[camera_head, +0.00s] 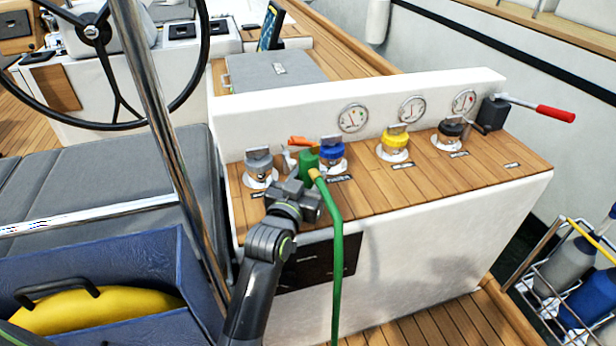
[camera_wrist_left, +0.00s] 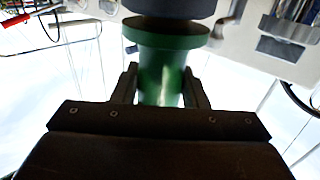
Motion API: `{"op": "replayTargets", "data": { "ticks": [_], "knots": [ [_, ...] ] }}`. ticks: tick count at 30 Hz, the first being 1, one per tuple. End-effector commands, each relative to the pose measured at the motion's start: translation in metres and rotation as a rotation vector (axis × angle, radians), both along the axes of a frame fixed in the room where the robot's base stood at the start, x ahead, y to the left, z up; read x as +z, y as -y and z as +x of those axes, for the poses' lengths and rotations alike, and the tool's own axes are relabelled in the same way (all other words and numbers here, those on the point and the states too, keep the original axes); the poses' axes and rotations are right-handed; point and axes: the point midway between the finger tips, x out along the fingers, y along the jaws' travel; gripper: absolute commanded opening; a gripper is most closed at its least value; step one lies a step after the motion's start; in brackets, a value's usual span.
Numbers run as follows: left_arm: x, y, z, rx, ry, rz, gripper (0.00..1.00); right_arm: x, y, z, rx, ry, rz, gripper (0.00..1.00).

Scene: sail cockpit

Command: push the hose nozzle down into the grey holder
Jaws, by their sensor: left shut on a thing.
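The green hose nozzle (camera_head: 309,160) is in my left gripper (camera_head: 306,180), above the wooden top of the white console. Its green hose (camera_head: 337,250) hangs down the console's front. In the left wrist view the green nozzle body (camera_wrist_left: 163,75) stands between the two fingers (camera_wrist_left: 160,88). A dark ring and a wide grey round part (camera_wrist_left: 170,8) show at its far end; I cannot tell whether this grey part is the holder. My right gripper is not in view.
Grey (camera_head: 259,165), blue (camera_head: 333,155), yellow (camera_head: 396,142) and black (camera_head: 450,132) caps stand along the console top. An orange piece (camera_head: 297,141) is close behind the nozzle. A steel pole (camera_head: 160,120) rises left of my arm. A red-handled lever (camera_head: 545,110) is at the right.

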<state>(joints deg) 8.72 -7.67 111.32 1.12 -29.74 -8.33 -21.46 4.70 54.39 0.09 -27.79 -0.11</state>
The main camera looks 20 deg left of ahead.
Motion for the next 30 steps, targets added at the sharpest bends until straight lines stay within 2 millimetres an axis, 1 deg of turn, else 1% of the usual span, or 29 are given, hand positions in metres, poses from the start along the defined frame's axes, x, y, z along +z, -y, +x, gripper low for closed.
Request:
{"op": "replayTargets", "data": {
  "ticks": [1,8,19,30],
  "knots": [
    [0.0024,0.0,0.0001,0.0,0.003,0.0,0.03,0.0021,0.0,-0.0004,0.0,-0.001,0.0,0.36],
    [0.0019,0.0,0.0002,0.0,0.002,0.0,0.03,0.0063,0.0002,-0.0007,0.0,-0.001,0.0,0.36],
    [0.0005,0.0,0.0002,0.0,0.003,0.0,0.03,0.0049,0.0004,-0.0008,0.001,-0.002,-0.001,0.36],
    [-0.0064,-0.0001,0.0002,0.0,0.004,0.0,0.03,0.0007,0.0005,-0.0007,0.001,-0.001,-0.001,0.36]
  ]
}}
